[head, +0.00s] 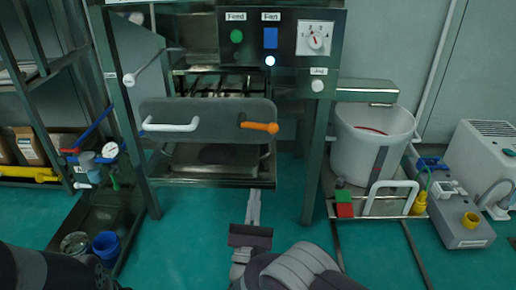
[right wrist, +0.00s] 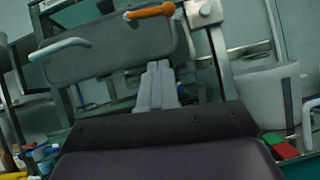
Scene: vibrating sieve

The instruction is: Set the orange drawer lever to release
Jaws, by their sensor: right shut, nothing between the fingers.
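The orange lever (head: 260,127) sits on the right part of the grey drawer front (head: 208,112) and lies nearly level, its thick end to the right. It also shows at the top of the right wrist view (right wrist: 150,12). A white handle (head: 170,126) is on the left part of the same front. My right gripper (head: 254,192) is shut and empty. In the head view it appears below the lever, its fingers pointing up toward the machine and apart from the lever. Of my left arm only a dark part shows at bottom left; its gripper is out of view.
A control panel with a green button (head: 236,36) and a dial (head: 315,39) is above the drawer. A machine post (head: 318,150) stands to the right. Beyond it is a white bucket (head: 374,140). Red and green blocks (head: 344,210) sit low right.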

